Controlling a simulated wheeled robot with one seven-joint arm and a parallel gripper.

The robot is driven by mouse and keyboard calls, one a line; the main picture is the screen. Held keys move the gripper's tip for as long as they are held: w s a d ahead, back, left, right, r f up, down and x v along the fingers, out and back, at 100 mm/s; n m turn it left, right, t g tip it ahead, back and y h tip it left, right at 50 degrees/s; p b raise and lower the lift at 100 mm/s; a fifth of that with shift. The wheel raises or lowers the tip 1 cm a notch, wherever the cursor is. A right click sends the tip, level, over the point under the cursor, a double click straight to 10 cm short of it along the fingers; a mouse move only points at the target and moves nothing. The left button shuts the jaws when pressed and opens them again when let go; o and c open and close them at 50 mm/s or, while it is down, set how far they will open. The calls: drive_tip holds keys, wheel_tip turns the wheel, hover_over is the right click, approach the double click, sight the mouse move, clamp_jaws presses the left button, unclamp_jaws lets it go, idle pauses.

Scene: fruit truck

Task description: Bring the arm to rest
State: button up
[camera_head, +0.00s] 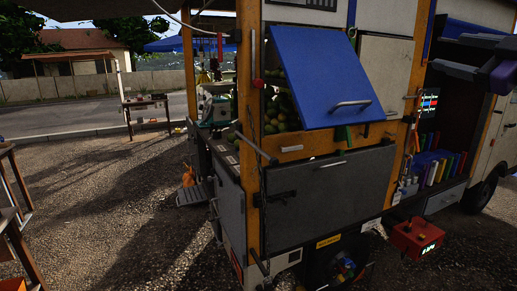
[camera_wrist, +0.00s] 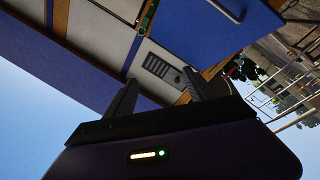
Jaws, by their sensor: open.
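My gripper (camera_head: 447,54) is at the upper right of the head view, in front of the truck's side, with its fingers pointing left. In the wrist view my gripper (camera_wrist: 161,80) has its two dark fingers spread apart with nothing between them. Beyond them are the truck's panels and a grey vent (camera_wrist: 156,66), and the picture is strongly tilted. I see no contact between the fingers and the truck.
The truck's blue hatch (camera_head: 318,75) is tilted open, with green fruit (camera_head: 277,110) behind it. Shelves with books (camera_head: 440,168) and a red box (camera_head: 417,238) are at the right. A table (camera_head: 146,101) stands back left. Gravel ground (camera_head: 95,215) at left is mostly clear.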

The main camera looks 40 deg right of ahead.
drive_tip(key=w+f+m+t+h, duration=0.2)
drive_tip(key=w+f+m+h, duration=0.15)
drive_tip(key=f+m, duration=0.45)
drive_tip(key=w+a+f+m+g+h+b, duration=0.1)
drive_tip(key=a+f+m+h, duration=0.15)
drive_tip(key=a+f, duration=0.85)
drive_tip(key=a+f+m+g+h, duration=0.15)
drive_tip(key=a+f+m, duration=0.25)
drive_tip(key=a+f, duration=0.75)
drive_tip(key=s+a+f+n+y+b, duration=0.1)
drive_tip(key=s+a+f+n+y, duration=0.45)
drive_tip(key=a+f, duration=0.95)
drive_tip(key=s+a+f+n+g+y, duration=0.1)
drive_tip(key=s+a+f+n+y, duration=0.1)
drive_tip(key=s+a+f+y, duration=0.2)
drive_tip(key=s+a+f+n+g+y+b, duration=0.1)
drive_tip(key=s+a+f+y, duration=0.4)
drive_tip(key=s, duration=0.6)
drive_tip(key=shift+s+a+f+n+g, duration=0.15)
drive_tip(key=shift+a+f+n+g, duration=0.4)
drive_tip(key=shift+a+f+n, duration=0.3)
